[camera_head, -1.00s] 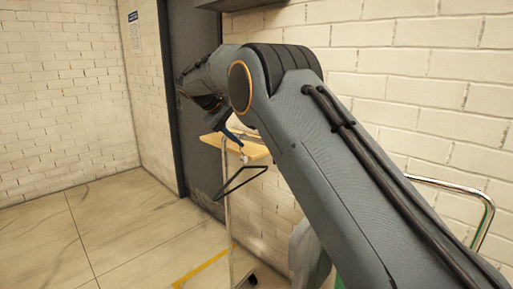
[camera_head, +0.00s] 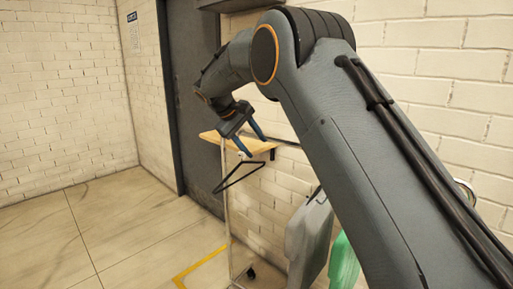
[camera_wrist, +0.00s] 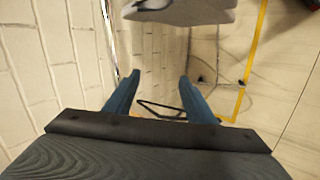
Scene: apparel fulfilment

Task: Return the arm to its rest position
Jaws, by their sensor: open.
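My gripper (camera_head: 256,147) is open and empty, with its two blue fingers apart. A black triangular hanger (camera_head: 238,180) hangs below the shelf, apart from the fingers. It also shows between the fingers, farther off, in the wrist view (camera_wrist: 160,113).
A grey garment (camera_head: 307,240) and a green one (camera_head: 343,263) hang below my arm, partly hidden by it. A thin upright post (camera_head: 227,215) stands below the shelf. A grey door (camera_head: 188,110) and brick walls stand behind. The tiled floor at left is clear.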

